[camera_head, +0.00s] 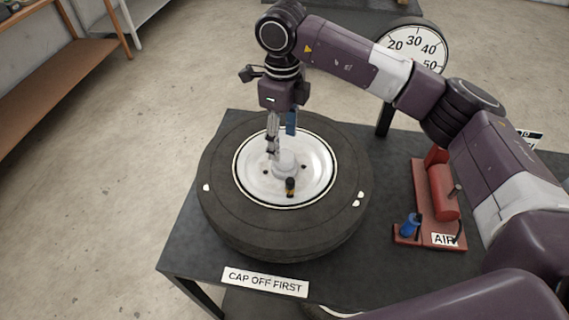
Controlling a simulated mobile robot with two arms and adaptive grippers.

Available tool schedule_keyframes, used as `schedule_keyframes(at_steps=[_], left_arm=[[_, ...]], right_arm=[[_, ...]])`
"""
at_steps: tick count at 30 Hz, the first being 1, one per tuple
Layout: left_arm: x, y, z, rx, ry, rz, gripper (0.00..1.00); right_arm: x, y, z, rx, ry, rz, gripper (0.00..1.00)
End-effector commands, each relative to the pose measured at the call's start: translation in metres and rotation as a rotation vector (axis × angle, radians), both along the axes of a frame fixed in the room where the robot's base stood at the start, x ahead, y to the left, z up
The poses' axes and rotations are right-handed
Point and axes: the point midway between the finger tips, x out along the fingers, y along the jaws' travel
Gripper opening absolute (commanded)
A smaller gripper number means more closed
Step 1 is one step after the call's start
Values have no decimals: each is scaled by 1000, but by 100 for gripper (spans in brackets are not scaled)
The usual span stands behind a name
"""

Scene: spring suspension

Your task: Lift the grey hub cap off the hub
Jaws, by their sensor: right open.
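A tyre (285,225) on a white wheel lies flat on the dark table. The light grey hub cap (287,166) sits at the wheel's centre, over the hub, which I cannot make out beneath it. My right gripper (281,143) is open and points down just above the cap. One finger is grey and reaches low beside the cap's upper left; a blue part shows on the other side. I cannot tell whether a finger touches the cap. My left gripper is out of view.
A dark valve stem (290,186) stands on the wheel near the cap. A sign reading "CAP OFF FIRST" (265,282) is at the table's front edge. A red air pump (443,192) stands right, and a dial (415,48) behind. The table's front right is partly hidden by my arm.

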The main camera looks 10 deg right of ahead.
Motion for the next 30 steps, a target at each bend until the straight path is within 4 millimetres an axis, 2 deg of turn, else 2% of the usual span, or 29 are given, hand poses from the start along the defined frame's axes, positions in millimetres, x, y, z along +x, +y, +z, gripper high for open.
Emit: schedule_keyframes(at_steps=[8,15,24,30], left_arm=[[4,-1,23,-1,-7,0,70],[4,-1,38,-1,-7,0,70],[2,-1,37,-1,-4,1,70],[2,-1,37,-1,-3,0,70]], right_arm=[[1,-1,-26,-1,5,-1,55],[3,-2,-58,-1,3,-1,55],[4,-1,-66,-1,0,0,55],[4,-2,-65,-1,0,0,33]])
